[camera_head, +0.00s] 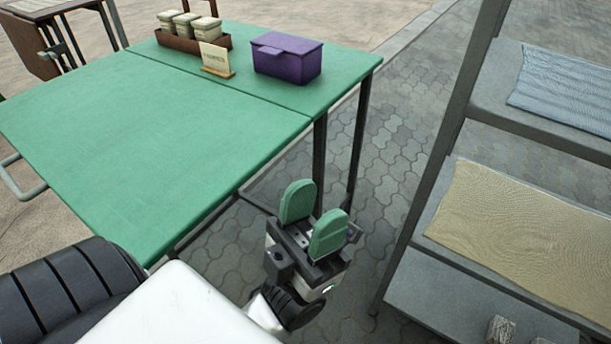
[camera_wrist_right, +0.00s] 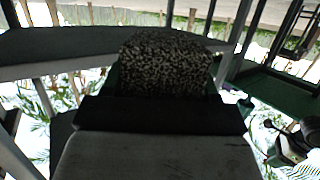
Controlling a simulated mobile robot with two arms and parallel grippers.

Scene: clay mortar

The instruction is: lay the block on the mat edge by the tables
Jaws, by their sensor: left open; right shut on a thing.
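A dark speckled block (camera_wrist_right: 167,62) fills the middle of the right wrist view. My right gripper (camera_wrist_right: 166,82) is shut on it; its fingers are mostly hidden behind the block and the dark gripper body. The right gripper does not show in the head view. My left gripper (camera_head: 313,218), with green finger pads, is open and empty beside the green table's near right corner. A tan woven mat (camera_head: 520,235) lies on the middle shelf at right, and a blue-grey mat (camera_head: 570,88) lies on the shelf above. I cannot tell which mat is meant.
The green table (camera_head: 130,130) holds a purple box (camera_head: 287,58), a wooden tray (camera_head: 188,42) with jars and a small card (camera_head: 216,58). Small grey pieces (camera_head: 500,330) sit on the low shelf (camera_head: 440,295). Paved floor (camera_head: 375,150) lies open between table and shelves.

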